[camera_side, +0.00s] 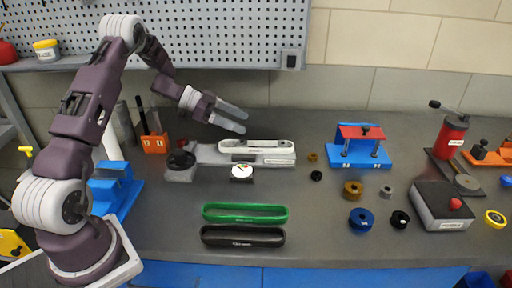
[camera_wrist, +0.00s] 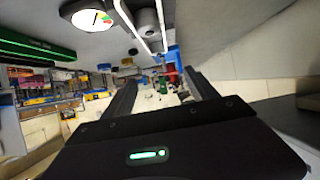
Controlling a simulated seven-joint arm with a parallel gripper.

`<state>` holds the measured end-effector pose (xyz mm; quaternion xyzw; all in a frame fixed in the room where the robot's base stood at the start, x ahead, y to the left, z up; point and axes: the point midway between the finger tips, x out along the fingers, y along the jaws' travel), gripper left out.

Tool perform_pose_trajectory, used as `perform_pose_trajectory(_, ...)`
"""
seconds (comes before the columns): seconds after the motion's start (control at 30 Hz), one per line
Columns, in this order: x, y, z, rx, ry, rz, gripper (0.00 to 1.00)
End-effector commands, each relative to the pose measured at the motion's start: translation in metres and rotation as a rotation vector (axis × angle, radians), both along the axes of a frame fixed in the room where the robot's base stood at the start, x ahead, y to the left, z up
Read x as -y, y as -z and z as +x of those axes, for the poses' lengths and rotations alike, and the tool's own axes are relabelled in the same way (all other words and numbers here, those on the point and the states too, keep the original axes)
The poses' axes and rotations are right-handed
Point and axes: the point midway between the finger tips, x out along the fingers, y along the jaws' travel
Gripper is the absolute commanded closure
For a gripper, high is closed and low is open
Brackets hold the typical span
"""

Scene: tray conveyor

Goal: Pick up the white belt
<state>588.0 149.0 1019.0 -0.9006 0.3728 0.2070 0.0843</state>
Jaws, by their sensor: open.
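The white belt (camera_side: 245,149) is a long narrow loop lying on top of a grey fixture (camera_side: 210,153) at the centre of the bench. A round dial gauge (camera_side: 242,173) with a white face stands at the fixture's front. My gripper (camera_side: 241,120) is open, with nothing between its fingers, above and behind the belt and apart from it. In the wrist view, my gripper (camera_wrist: 160,90) shows both dark fingers spread. Part of the belt (camera_wrist: 132,27) appears as a bright white strip at the top, beside the gauge (camera_wrist: 88,15); the rest is cut off.
Several loose pulleys, including a blue one (camera_side: 361,218), sit to the right. A blue stand with a red top (camera_side: 360,132) is behind them. A perforated panel (camera_side: 225,35) rises behind my arm.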

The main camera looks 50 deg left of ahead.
Motion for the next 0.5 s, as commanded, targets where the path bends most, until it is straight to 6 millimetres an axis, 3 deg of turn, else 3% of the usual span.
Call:
perform_pose_trajectory(0.2, 0.001, 0.043, 0.0, -0.001, 0.001, -0.004, 0.33)
perform_pose_trajectory(0.4, 0.001, 0.063, 0.0, 0.0, 0.001, -0.001, 0.33)
perform_pose_trajectory(0.5, 0.016, 0.071, 0.014, 0.001, 0.004, -0.001, 0.33)
